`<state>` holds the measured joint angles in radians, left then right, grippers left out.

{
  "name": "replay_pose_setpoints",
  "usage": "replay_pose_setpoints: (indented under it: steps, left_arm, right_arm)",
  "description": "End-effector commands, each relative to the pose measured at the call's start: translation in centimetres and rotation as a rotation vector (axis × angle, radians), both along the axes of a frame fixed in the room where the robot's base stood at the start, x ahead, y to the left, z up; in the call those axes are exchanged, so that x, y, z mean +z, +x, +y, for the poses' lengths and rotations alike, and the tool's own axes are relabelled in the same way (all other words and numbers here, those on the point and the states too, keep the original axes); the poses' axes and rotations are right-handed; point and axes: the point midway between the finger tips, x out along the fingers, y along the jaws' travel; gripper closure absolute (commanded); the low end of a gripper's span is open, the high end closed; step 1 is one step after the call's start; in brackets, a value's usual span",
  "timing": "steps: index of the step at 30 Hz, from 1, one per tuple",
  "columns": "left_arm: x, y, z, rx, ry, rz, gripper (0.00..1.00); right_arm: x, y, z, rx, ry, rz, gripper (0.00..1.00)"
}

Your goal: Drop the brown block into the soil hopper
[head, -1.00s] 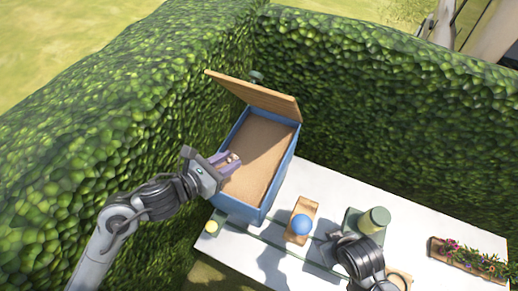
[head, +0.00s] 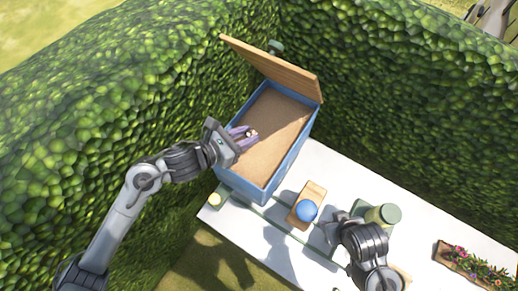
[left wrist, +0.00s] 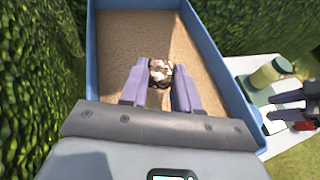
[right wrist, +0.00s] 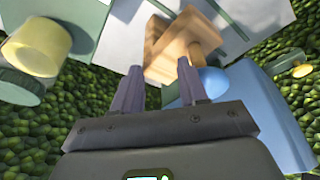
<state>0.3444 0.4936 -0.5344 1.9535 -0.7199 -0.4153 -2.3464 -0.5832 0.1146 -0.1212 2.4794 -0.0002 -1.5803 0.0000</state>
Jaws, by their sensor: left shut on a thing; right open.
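The soil hopper (head: 222,178) is a blue box with its wooden lid (head: 270,68) raised and brown soil inside. It also shows in the left wrist view (left wrist: 212,50). My left gripper (head: 247,134) is over the hopper's soil, inside its rim as seen from above. It is shut on a small mottled brown and white block (left wrist: 160,72), held between the purple fingertips. The block (head: 252,133) is tiny in the head view. I cannot tell its exact height above the soil. My right gripper (right wrist: 157,85) is open and empty, low over the white table.
A wooden piece with a blue ball (head: 307,210) stands right of the hopper. A yellow-green canister (head: 382,215) on a green base stands beside my right arm. A flower planter (head: 470,265) is at the table's right end. Hedges (head: 420,120) close in the back and left.

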Motion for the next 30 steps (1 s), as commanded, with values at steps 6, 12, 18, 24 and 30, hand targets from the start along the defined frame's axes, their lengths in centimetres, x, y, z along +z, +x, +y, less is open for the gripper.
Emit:
replay_pose_setpoints:
  steps: [6,12,18,24,30]
  left_arm:
    - [-0.36,-0.01,-0.01,0.000,0.000,-0.001,0.98]
    - [-0.34,-0.01,-0.01,0.000,0.000,-0.001,0.65]
    - [-0.33,0.00,-0.01,0.000,0.000,-0.001,0.40]
    - [-0.34,-0.01,0.01,0.000,0.001,-0.001,0.40]
    - [-0.16,-0.38,0.67,0.000,0.002,-0.003,0.40]
  right_arm:
    - [-0.08,0.08,-0.15,0.003,-0.006,-0.003,0.57]
    - [-0.05,0.12,-0.28,0.006,-0.011,-0.004,0.57]
    - [-0.04,0.13,-0.28,0.005,-0.010,-0.005,0.57]
    - [-0.03,0.15,-0.23,0.004,-0.008,-0.004,0.57]
    - [-0.31,0.16,-0.14,0.001,-0.004,-0.005,0.57]
